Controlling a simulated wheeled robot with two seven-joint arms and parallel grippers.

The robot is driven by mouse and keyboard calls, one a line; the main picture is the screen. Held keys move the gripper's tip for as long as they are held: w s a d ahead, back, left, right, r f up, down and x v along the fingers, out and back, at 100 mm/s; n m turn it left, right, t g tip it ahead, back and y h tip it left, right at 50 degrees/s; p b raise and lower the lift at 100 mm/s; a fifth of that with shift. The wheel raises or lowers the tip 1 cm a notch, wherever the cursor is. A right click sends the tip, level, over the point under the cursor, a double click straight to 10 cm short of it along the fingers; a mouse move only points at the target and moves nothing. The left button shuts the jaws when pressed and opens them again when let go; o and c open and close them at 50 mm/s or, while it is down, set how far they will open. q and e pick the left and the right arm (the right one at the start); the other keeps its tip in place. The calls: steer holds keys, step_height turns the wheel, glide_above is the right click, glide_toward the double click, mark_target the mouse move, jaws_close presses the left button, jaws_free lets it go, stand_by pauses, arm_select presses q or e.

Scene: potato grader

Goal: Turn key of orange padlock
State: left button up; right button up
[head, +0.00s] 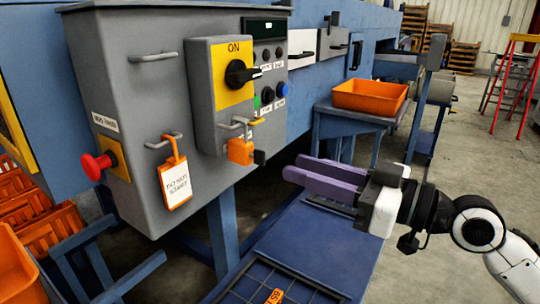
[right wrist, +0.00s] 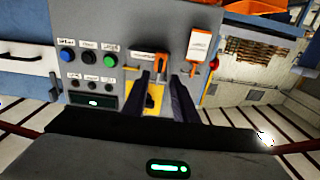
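The orange padlock (head: 240,151) hangs from a metal hasp on the grey control box in the head view, below the black rotary switch (head: 240,73). The black key (head: 259,157) sticks out from the padlock's right side. My right gripper (head: 291,166) is to the right of the padlock and key, apart from them. Its two purple fingers are parallel, with an empty gap between them. In the right wrist view the padlock (right wrist: 164,69) shows beyond the open fingertips (right wrist: 160,78). My left gripper is not in view.
An orange tag (head: 175,184) hangs left of the padlock, and a red emergency knob (head: 95,165) is further left. Green and blue buttons (head: 281,89) sit above. A blue table (head: 290,245) lies below. An orange bin (head: 371,96) stands behind.

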mark_target(265, 158)
steer(key=p+x, duration=0.1)
steer(key=x, duration=0.6)
steer(key=shift+w+a, duration=0.15)
steer(key=shift+a, duration=0.05)
jaws_close()
